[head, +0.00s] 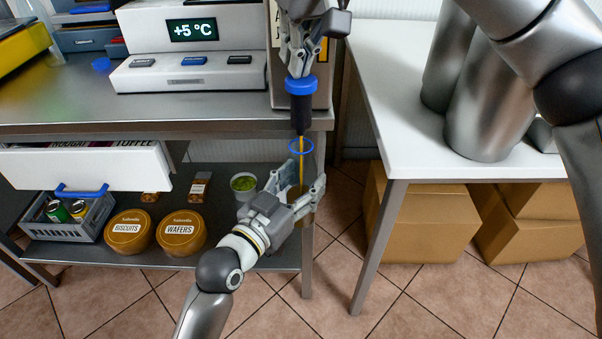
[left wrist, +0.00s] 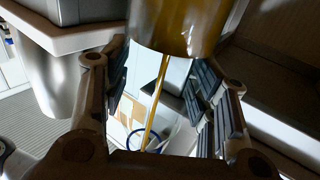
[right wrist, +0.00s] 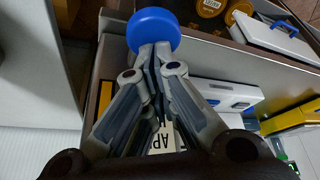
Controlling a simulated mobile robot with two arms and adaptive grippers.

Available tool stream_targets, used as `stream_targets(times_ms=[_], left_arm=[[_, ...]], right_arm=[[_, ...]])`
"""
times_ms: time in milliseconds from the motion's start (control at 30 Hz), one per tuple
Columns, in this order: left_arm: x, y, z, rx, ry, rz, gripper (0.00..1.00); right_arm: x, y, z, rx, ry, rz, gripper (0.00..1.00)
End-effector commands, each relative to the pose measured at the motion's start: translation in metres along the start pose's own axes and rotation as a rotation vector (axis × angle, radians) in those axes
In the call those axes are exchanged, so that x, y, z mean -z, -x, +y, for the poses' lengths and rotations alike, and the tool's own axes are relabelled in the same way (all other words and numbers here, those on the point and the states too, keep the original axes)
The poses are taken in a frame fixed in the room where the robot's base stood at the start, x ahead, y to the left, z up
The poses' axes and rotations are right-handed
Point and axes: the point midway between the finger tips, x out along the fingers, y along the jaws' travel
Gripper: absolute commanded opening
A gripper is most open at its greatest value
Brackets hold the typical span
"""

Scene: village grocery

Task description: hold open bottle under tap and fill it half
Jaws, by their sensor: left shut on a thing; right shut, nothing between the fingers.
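The clear bottle with a blue neck ring (head: 301,146) stands upright under the black tap (head: 301,112). A thin amber stream falls from the tap through the ring into the bottle. My left gripper (head: 308,180) is shut around the bottle's clear body. In the left wrist view, which looks upside down, amber liquid (left wrist: 178,25) fills the part of the bottle beyond the fingers; its far end is out of frame. My right gripper (head: 299,70) is shut and empty, its fingertips at the tap's blue top (head: 301,85), which also shows in the right wrist view (right wrist: 153,30).
A grey counter (head: 60,105) carries a cooler display (head: 192,30). On the lower shelf are a grey crate (head: 75,232) with cans, two round tubs (head: 181,232) and a cup (head: 243,183). A white table (head: 400,150) stands at right, with cardboard boxes (head: 430,220) below.

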Motion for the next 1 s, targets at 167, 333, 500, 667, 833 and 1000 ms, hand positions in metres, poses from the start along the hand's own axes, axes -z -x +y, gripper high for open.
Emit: stream_targets(times_ms=[167,333,500,667,833,1000], left_arm=[[0.001,0.0,0.0,0.0,0.0,0.003,0.36],[0.001,0.0,0.0,0.0,0.0,0.003,0.36],[0.001,0.0,0.0,0.0,0.0,0.003,0.36],[0.001,0.0,0.0,0.0,0.0,0.003,0.36],[0.001,0.0,0.0,0.0,0.0,0.003,0.36],[0.001,0.0,0.0,0.0,0.0,0.003,0.36]], right_arm=[[-0.001,-0.001,0.0,-0.001,0.0,-0.003,0.0],[-0.001,-0.001,0.0,-0.001,0.0,-0.003,0.0],[-0.001,-0.001,0.0,-0.001,0.0,-0.003,0.0],[0.005,0.011,-0.001,0.0,-0.001,0.0,0.0],[0.014,0.033,-0.001,0.0,-0.001,0.001,0.0],[0.018,0.043,0.0,0.0,0.0,-0.001,0.0]])
